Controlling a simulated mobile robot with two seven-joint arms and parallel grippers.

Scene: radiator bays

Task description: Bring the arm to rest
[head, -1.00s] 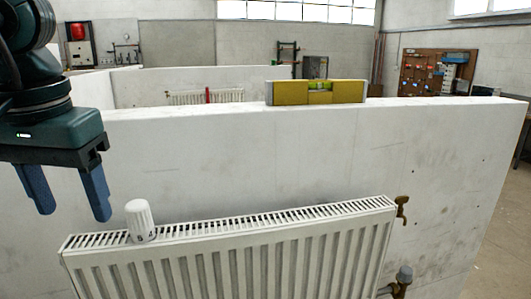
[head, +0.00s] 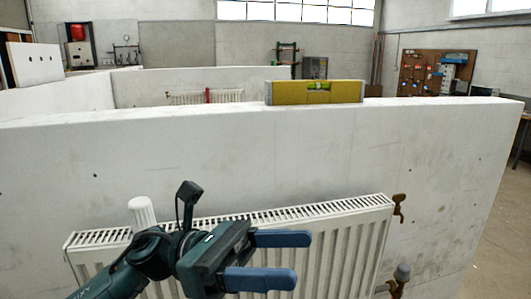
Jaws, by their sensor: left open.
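My left gripper (head: 301,259) is in front of the white radiator (head: 340,235) in the head view. Its two blue fingers point right and stand apart, with nothing between them. Its arm comes in from the lower left and hides part of the radiator's front and top grille. My right gripper is not in view.
A white ribbed knob (head: 142,212) stands upright at the left of the radiator top, close behind my arm. A yellow level (head: 315,92) lies on the top of the white wall (head: 300,145). A brass valve (head: 399,207) and a lower valve (head: 402,274) are right of the radiator.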

